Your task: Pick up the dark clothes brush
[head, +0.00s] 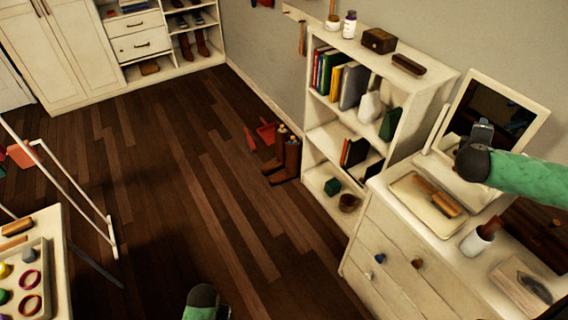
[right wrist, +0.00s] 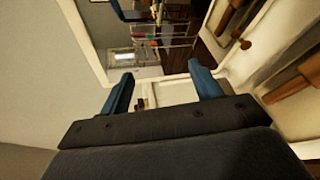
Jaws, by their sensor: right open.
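A dark brown, brush-like oblong (head: 408,64), which looks like the dark clothes brush, lies on top of the white bookshelf, right of a brown box. My right gripper (head: 482,130) is in front of the mirror above the dresser, to the right of and apart from the bookshelf top. In the right wrist view my right gripper (right wrist: 160,75) has its two blue fingers spread with nothing between them. That dark oblong is not seen in the right wrist view. Part of my left arm shows at the bottom of the head view; its gripper fingers are not seen.
The dresser holds a tray (head: 408,190) with wooden-handled brushes, a cup (head: 474,243) and a mirror (head: 537,116). A brown box (head: 378,41) and a white bottle (head: 350,25) share the shelf top. Boots (head: 288,155) stand beside the bookshelf. The middle floor is clear.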

